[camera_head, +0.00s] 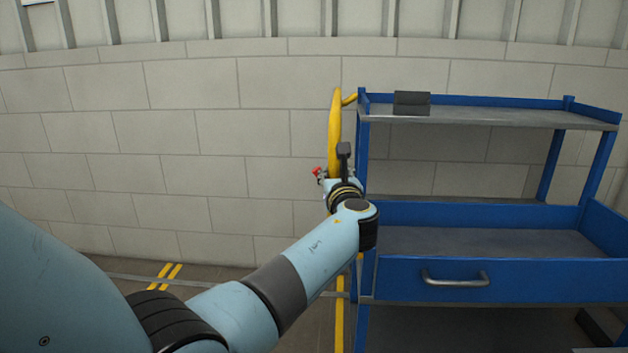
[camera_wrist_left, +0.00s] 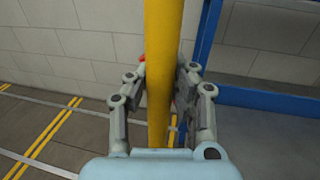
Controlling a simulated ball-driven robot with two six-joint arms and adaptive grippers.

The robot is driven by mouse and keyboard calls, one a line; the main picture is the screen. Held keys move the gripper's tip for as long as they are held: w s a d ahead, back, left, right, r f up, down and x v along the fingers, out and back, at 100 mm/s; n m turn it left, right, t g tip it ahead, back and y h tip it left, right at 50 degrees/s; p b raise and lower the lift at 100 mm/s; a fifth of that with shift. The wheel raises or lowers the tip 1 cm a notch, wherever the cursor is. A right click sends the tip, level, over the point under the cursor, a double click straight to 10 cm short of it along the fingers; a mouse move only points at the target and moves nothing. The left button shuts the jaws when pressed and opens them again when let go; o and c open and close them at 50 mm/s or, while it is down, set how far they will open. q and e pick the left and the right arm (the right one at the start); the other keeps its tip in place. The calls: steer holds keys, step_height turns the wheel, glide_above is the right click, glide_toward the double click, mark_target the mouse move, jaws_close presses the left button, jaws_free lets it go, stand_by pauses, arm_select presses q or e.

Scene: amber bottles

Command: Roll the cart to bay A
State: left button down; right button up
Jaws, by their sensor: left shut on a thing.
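The blue cart (camera_head: 445,279) stands at the right in the head view, with grey shelves and a drawer with a metal handle. Its yellow push handle (camera_head: 335,120) rises at the cart's left end. My left gripper (camera_head: 340,165) is at that handle. In the left wrist view, the fingers of my left gripper (camera_wrist_left: 160,98) are shut around the yellow bar (camera_wrist_left: 163,50), one on each side. The cart's blue frame (camera_wrist_left: 207,35) shows just right of the bar. My right gripper is not in view. No bay A label can be seen.
A small dark box (camera_head: 412,103) sits on the cart's top shelf. A block wall (camera_head: 200,130) runs behind. Yellow double floor lines (camera_head: 165,276) lie left of the cart, and the visible floor there is clear. They also show in the left wrist view (camera_wrist_left: 45,137).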

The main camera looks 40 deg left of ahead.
arm_select(q)
steer(key=w+d+b, duration=0.2)
steer(key=w+d, duration=0.1)
steer(key=d, duration=0.2)
steer(key=shift+d+f, duration=0.4)
steer(key=shift+f, duration=0.05)
steer(key=shift+w, duration=0.1)
steer(key=c, duration=1.6)
jaws_free()
steer(key=o, duration=0.5)
steer(key=shift+r, duration=0.35)
steer(key=shift+o, duration=0.2)
step_height(320, 180, up, 10)
